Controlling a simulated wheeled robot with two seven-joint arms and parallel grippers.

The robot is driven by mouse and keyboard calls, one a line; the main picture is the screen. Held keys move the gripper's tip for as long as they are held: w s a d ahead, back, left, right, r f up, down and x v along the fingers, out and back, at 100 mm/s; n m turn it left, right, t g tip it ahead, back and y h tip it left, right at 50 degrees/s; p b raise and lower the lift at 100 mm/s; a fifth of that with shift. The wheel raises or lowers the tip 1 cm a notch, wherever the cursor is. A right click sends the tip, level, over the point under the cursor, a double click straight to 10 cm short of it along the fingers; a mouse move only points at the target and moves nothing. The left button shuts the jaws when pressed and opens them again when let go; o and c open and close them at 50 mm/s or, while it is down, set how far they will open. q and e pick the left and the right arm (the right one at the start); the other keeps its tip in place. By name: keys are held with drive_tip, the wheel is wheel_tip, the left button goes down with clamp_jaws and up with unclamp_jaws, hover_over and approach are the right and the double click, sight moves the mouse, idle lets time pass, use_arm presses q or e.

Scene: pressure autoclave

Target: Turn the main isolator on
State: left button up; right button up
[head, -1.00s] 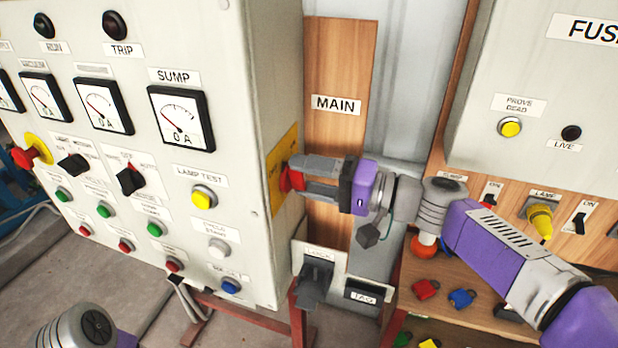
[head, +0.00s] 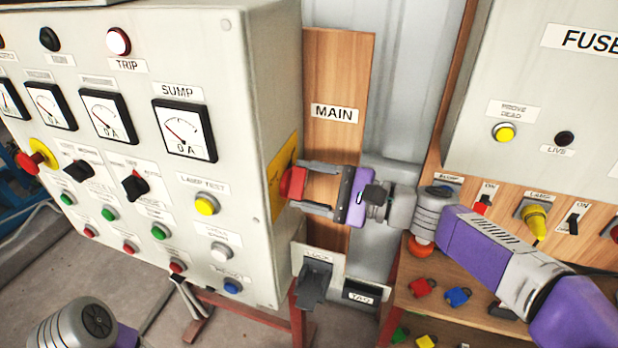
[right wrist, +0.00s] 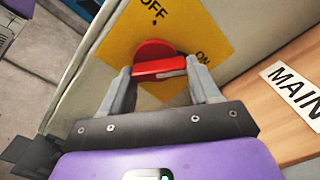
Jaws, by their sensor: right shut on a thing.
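The main isolator is a red rotary handle (head: 293,183) on a yellow plate (head: 281,168) on the side of the grey control cabinet. In the right wrist view, the red handle (right wrist: 157,66) lies crosswise with its right end near the ON mark (right wrist: 202,57). The OFF mark (right wrist: 153,12) is at the top. My right gripper (head: 304,188) is shut on the handle, one finger at each end of it; the fingers (right wrist: 160,75) also show in the right wrist view. My left gripper is out of view; only part of my left arm shows at the bottom left.
A wooden board with a MAIN label (head: 334,113) stands right of the handle. A LOCK bracket (head: 315,280) sits below my right gripper. The cabinet front has several buttons, meters and a lit TRIP lamp (head: 118,41). Padlocks (head: 423,286) lie on a shelf at right.

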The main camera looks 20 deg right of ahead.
drive_tip(key=shift+m+p, duration=0.35)
drive_tip(key=shift+m, duration=0.55)
drive_tip(key=o, duration=1.1)
drive_tip(key=shift+c, duration=0.2)
drive_tip(key=v, duration=0.7)
drive_tip(key=shift+s+d+p, duration=0.2)
drive_tip(key=shift+d+p, duration=0.1)
